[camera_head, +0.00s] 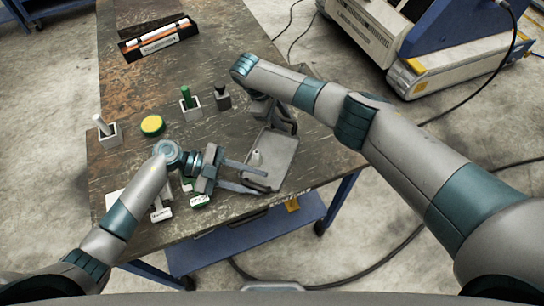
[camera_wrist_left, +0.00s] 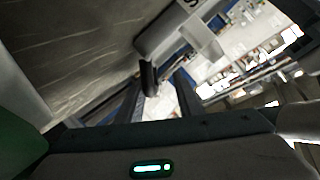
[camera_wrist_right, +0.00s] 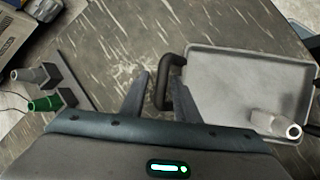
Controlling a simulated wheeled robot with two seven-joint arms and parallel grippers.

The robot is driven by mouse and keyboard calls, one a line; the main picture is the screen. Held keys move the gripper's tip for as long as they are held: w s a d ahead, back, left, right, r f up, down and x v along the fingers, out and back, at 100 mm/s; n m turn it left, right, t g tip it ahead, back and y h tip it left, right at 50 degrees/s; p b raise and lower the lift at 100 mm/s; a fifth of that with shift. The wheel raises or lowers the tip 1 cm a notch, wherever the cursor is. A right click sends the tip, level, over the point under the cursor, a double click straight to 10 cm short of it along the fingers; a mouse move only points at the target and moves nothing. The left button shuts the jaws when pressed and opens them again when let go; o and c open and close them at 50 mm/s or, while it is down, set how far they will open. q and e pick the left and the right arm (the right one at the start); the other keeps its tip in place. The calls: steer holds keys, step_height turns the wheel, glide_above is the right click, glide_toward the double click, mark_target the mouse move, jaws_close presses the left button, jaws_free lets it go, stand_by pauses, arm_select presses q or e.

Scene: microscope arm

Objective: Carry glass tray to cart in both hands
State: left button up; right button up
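The glass tray (camera_head: 281,150) is a grey shallow tray near the right front edge of the dark table, with a small pale bottle (camera_head: 256,157) in it. The tray (camera_wrist_right: 225,80) has a dark bent handle (camera_wrist_right: 162,78) in the right wrist view. My right gripper (camera_wrist_right: 158,92) is open, with that handle between its fingers. My left gripper (camera_head: 266,181) reaches the tray's near side with fingers apart. In the left wrist view, a dark handle (camera_wrist_left: 148,78) shows between the open fingers, beside the pale tray (camera_wrist_left: 178,38). I cannot tell which thing is the cart.
The worn table (camera_head: 150,80) carries a yellow-topped round thing (camera_head: 152,125), small holders with green (camera_head: 187,98) and white sticks, and a black box (camera_head: 158,40) at the back. A blue wheeled frame (camera_head: 255,235) stands below. A large machine (camera_head: 370,35) stands back right, with cables on the floor.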

arm_select(q)
steer(key=shift+s+a+f, duration=0.1)
steer(key=shift+s+f, duration=0.2)
steer(key=shift+f, duration=0.25)
steer(key=shift+s+f, duration=0.25)
steer(key=shift+f, duration=0.25)
arm_select(e)
steer(key=shift+d+f, duration=0.1)
steer(key=shift+f, duration=0.15)
arm_select(q)
steer(key=shift+w+a+r, duration=0.1)
steer(key=shift+a+r, duration=0.1)
steer(key=shift+a, duration=0.2)
arm_select(e)
steer(key=shift+d, duration=0.15)
arm_select(q)
steer(key=v, duration=0.3)
steer(key=r+v, duration=0.1)
steer(key=v, duration=0.2)
steer(key=shift+w+d, duration=0.15)
steer(key=shift+d, duration=0.1)
arm_select(e)
steer(key=shift+a, duration=0.3)
arm_select(q)
steer(key=shift+w+a+r, duration=0.25)
steer(key=shift+a+r, duration=0.4)
steer(key=shift+a, duration=0.05)
steer(key=shift+d, duration=0.1)
arm_select(e)
steer(key=shift+r, duration=0.1)
